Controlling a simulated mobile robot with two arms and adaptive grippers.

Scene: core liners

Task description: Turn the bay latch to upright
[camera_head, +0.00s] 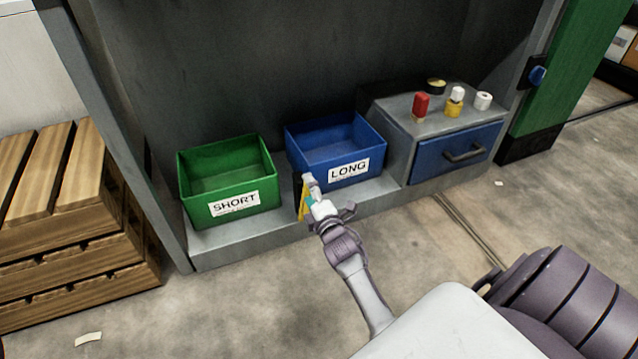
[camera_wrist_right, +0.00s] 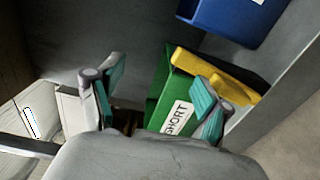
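A small blue part on a black mount (camera_head: 537,75) sits on the edge of the green door at the right; it looks like the latch, but its angle is too small to read. My right gripper (camera_head: 309,190) is far to the left of it, in front of the gap between the two bins. In the right wrist view its two teal-padded fingers (camera_wrist_right: 157,97) are spread apart with nothing clearly between them. A yellow piece (camera_head: 303,198) is right beside the fingers; the wrist view shows it behind one finger (camera_wrist_right: 240,91), and contact cannot be told. My left gripper is not in view.
A green SHORT bin (camera_head: 234,205) and a blue LONG bin (camera_head: 348,171) stand on the grey ledge. A grey cabinet with a blue drawer (camera_head: 440,152) carries several small items. Wooden crates (camera_head: 60,260) stand at left. The floor in front is mostly clear.

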